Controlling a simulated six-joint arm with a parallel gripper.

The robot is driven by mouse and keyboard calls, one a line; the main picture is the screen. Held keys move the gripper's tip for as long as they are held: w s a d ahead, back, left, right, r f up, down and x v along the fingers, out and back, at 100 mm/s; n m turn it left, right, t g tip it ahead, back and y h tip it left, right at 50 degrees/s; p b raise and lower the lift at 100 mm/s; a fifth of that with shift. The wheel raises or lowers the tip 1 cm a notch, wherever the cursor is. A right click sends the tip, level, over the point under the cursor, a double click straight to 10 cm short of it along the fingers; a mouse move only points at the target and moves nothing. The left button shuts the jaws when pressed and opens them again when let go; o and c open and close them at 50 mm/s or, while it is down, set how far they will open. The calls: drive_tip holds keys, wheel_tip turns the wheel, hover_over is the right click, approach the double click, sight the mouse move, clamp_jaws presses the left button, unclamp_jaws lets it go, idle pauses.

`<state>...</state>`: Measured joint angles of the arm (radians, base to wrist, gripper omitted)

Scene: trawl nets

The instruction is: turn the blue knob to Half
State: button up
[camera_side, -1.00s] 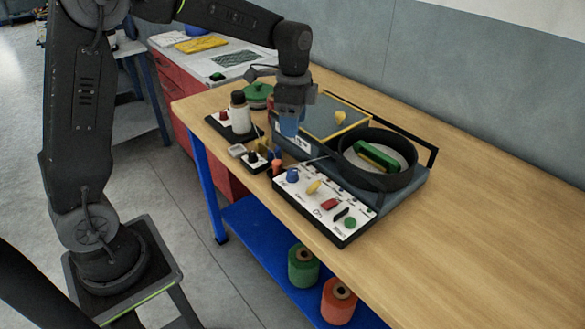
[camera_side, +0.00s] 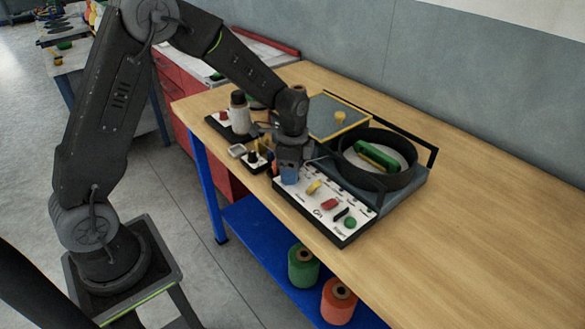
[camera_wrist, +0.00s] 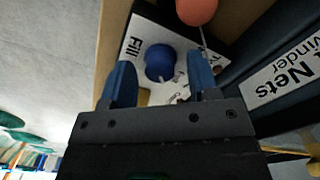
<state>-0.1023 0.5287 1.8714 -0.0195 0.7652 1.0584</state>
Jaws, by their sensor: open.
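The blue knob (camera_wrist: 159,62) sits on the white control panel (camera_wrist: 136,38) in the wrist view, between the two blue fingers of my gripper (camera_wrist: 160,85). The fingers stand apart with a gap on both sides of the knob. The word "Fill" is printed beside the knob; other print near it is too small or covered to read. In the side view my gripper (camera_side: 289,176) points down over the left end of the panel (camera_side: 325,212) and hides the blue knob there.
The panel also carries a yellow knob (camera_side: 314,187), a red knob (camera_side: 329,204) and a green button (camera_side: 349,223). A round black drum (camera_side: 346,166) with a green piece (camera_side: 377,157) stands behind. The table's right side is clear.

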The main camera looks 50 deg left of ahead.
drive_tip(key=c, duration=0.9)
drive_tip(key=shift+c, duration=0.2)
drive_tip(key=shift+n, duration=0.4)
drive_tip(key=n, duration=1.3)
drive_tip(key=shift+t, duration=0.3)
drive_tip(key=shift+n, duration=2)
